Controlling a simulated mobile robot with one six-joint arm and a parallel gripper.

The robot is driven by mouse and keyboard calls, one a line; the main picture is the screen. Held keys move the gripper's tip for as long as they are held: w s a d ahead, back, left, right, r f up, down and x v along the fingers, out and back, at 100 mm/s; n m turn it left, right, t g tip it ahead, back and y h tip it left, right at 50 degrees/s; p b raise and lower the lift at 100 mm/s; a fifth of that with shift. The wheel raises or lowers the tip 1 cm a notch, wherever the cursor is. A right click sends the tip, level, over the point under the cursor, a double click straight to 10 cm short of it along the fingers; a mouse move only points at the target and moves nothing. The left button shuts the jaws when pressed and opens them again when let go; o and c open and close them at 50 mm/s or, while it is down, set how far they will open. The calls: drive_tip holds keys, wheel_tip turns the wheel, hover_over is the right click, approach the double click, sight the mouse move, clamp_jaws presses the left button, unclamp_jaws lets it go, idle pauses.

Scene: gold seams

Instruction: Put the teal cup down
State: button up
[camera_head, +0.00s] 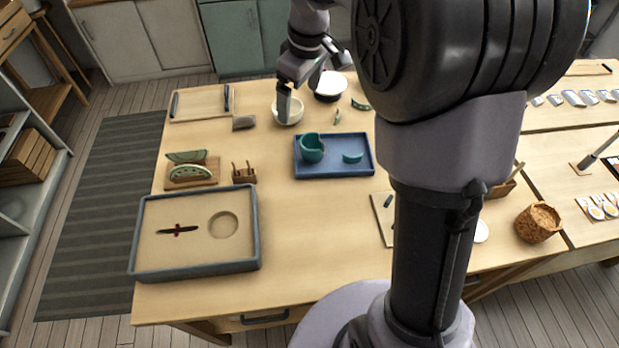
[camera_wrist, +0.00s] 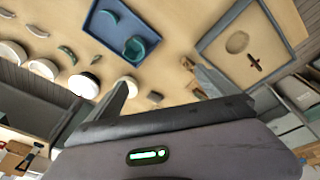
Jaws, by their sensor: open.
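The teal cup (camera_head: 312,148) stands in the blue tray (camera_head: 335,175) on the wooden table, with a notch in its rim. A loose teal piece (camera_head: 352,158) lies to its right in the same tray. In the wrist view the cup (camera_wrist: 134,48) shows near the tray's edge, the loose piece (camera_wrist: 107,18) beyond it. My gripper (camera_head: 300,90) is above the back of the table, near a cream bowl, apart from the cup. In the wrist view my gripper (camera_wrist: 162,78) has its fingers wide apart with nothing between them.
A grey-rimmed sand tray (camera_head: 190,267) is at the front left. Green pieces on a board (camera_head: 190,180) and a small wooden rack (camera_head: 244,173) stand behind it. A cream bowl (camera_head: 289,112) is near my gripper. Bare table lies before the blue tray.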

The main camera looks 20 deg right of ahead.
drive_tip(key=s+a+r+m+t, duration=0.1)
drive_tip(key=s+a+r+m, duration=0.15)
drive_tip(key=s, duration=0.35)
drive_tip(key=s+a+r+m+t, duration=0.1)
drive_tip(key=s+a+r+m, duration=0.1)
drive_tip(key=s+r+m, duration=0.3)
drive_tip(key=s+a+f+m+b, duration=0.1)
drive_tip(key=s+f, duration=0.3)
drive_tip(key=s, duration=0.4)
drive_tip(key=s+a+f+m+t+y+b, duration=0.1)
drive_tip(key=s+a+f+m+b, duration=0.1)
drive_tip(key=s, duration=0.5)
drive_tip(key=shift+s+f+m+b, duration=0.45)
drive_tip(key=shift+f+m, duration=0.3)
drive_tip(key=shift+f, duration=0.2)
drive_tip(key=shift+a, duration=0.1)
